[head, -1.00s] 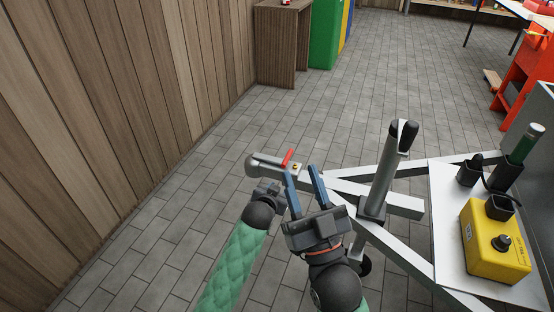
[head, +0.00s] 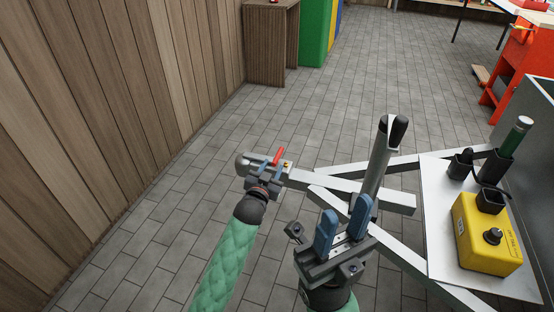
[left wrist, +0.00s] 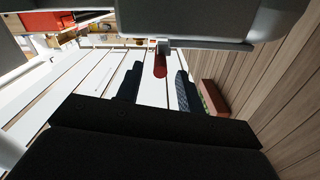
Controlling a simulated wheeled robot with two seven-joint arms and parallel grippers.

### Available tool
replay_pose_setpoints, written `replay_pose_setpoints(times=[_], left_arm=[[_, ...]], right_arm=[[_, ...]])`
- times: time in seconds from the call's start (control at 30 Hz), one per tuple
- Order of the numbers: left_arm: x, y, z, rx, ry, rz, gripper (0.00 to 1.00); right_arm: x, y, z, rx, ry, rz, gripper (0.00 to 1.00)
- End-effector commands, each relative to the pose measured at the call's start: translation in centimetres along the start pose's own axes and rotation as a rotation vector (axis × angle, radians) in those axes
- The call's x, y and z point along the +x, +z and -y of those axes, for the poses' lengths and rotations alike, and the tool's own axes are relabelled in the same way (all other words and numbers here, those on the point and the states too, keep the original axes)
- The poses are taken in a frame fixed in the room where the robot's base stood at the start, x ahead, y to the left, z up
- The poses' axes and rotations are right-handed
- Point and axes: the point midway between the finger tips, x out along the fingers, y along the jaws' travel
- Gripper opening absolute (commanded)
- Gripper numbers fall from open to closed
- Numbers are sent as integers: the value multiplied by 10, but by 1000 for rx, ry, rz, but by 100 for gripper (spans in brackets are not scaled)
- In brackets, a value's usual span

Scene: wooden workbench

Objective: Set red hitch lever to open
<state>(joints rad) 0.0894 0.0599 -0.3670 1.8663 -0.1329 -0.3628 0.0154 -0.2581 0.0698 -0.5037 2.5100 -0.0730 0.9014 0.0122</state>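The red hitch lever (head: 278,156) stands up at a slant on the grey hitch coupler (head: 246,163) at the end of the trailer's metal drawbar (head: 330,183). My left gripper (head: 268,170) is at the coupler, right by the lever. In the left wrist view the red lever (left wrist: 160,64) shows between the two dark fingers of my left gripper (left wrist: 157,82), which stand apart with gaps on both sides. Whether a finger touches the lever is not clear. My right gripper (head: 346,208) has its blue fingers apart, empty, in front of the drawbar.
A grey post with a black handle (head: 390,140) rises from the drawbar. A yellow box (head: 485,235) with a black knob and black holders sits on a white plate (head: 440,220) at the right. A wooden wall (head: 120,100) runs along the left. The tiled floor beyond the hitch is clear.

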Motion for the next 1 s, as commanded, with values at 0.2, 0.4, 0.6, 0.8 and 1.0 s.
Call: replay_pose_setpoints(times=[0.2,0.4,0.6,0.8,1.0], left_arm=[[32,2,0,0,0,0,38],[51,2,0,0,0,2,38],[58,1,0,0,0,2,38],[58,1,0,0,0,2,38],[58,1,0,0,0,2,5]], right_arm=[[-13,2,2,-6,-13,13,36],[-19,3,3,-11,-23,23,36],[-21,4,4,-13,-25,28,36],[-21,4,4,-13,-24,29,36],[-21,4,4,-12,-24,28,36]])
